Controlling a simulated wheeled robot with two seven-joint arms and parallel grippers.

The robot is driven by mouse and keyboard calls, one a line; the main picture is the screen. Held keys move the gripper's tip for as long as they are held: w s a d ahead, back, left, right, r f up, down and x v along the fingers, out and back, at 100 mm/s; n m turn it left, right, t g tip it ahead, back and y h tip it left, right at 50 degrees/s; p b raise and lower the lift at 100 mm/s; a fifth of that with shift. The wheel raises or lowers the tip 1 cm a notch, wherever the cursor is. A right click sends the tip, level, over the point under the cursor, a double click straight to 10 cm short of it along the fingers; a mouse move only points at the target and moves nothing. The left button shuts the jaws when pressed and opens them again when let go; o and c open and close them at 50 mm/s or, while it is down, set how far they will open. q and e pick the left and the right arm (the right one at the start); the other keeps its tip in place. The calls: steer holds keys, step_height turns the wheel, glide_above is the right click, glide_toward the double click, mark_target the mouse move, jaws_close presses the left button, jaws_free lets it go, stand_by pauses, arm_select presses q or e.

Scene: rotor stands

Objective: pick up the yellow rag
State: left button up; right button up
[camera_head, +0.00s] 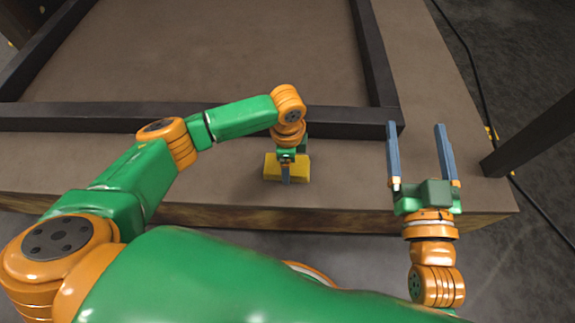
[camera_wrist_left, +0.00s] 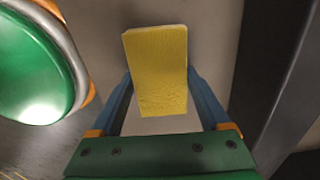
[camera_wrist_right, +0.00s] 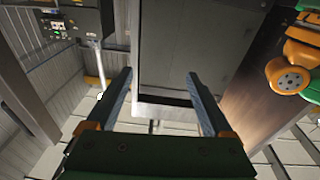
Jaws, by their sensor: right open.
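The yellow rag (camera_head: 271,170) is a block-like yellow piece on the brown tabletop, near its front edge. It fills the middle of the left wrist view (camera_wrist_left: 157,65). My left gripper (camera_head: 287,176) points down at it and partly covers it in the head view. Contact with the rag is hard to tell. My right gripper (camera_head: 416,126) is open and empty, over the right part of the table.
A dark raised frame (camera_head: 90,117) runs across the brown table (camera_head: 345,175) behind the rag, with a bar (camera_head: 373,55) going back at the right. A dark post (camera_head: 530,137) stands right of the table. The tabletop between the two grippers is clear.

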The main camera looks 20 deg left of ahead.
arm_select(q)
steer(key=c, duration=0.5)
